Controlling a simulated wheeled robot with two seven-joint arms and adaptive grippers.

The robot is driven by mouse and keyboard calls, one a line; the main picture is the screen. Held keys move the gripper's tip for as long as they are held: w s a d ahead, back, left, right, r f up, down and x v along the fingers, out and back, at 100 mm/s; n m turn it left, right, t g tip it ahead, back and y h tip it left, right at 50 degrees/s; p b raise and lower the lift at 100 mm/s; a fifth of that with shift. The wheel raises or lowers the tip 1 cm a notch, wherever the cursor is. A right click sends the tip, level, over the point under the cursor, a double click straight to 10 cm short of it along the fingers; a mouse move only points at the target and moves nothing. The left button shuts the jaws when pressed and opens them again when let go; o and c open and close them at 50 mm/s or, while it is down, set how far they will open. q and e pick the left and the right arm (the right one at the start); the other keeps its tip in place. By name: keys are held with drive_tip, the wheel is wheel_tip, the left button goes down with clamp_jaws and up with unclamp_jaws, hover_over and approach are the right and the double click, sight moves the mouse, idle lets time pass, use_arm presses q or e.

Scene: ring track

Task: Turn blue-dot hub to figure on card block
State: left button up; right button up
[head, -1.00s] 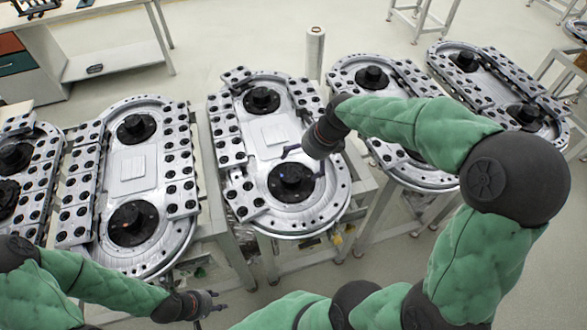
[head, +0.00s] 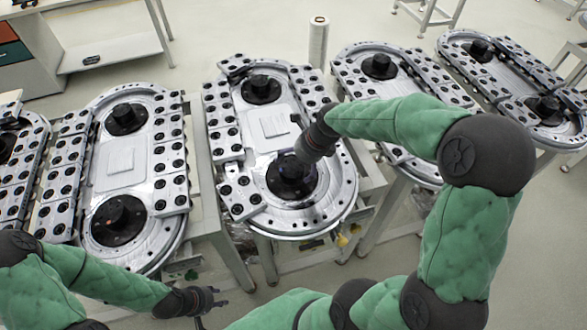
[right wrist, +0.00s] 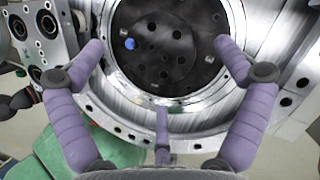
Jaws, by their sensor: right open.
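The blue-dot hub (head: 291,178) is the black round hub at the near end of the middle ring track. In the right wrist view this hub (right wrist: 170,45) shows its dark face, with the blue dot (right wrist: 130,43) left of its middle. My right gripper (right wrist: 160,62) is open above it, its purple fingers spread around the dark face; I see no finger closed on it. A pale flat block (head: 275,127), perhaps the card block, lies mid-track; I cannot read a figure on it. My left gripper (head: 208,300) is open and empty, low at the front, away from the track.
Another black hub (head: 261,88) sits at the far end of the same track. Similar tracks stand to the left (head: 120,160) and right (head: 380,66). A white roll (head: 318,42) stands behind. Silver blocks with black holes (right wrist: 45,35) border the near hub's left side.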

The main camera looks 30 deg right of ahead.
sight(293, 168)
drive_tip(key=shift+b+x, duration=0.45)
drive_tip(key=shift+x, duration=1.45)
drive_tip(key=shift+c, duration=0.3)
drive_tip(key=shift+r, duration=0.1)
drive_tip(key=c, duration=1)
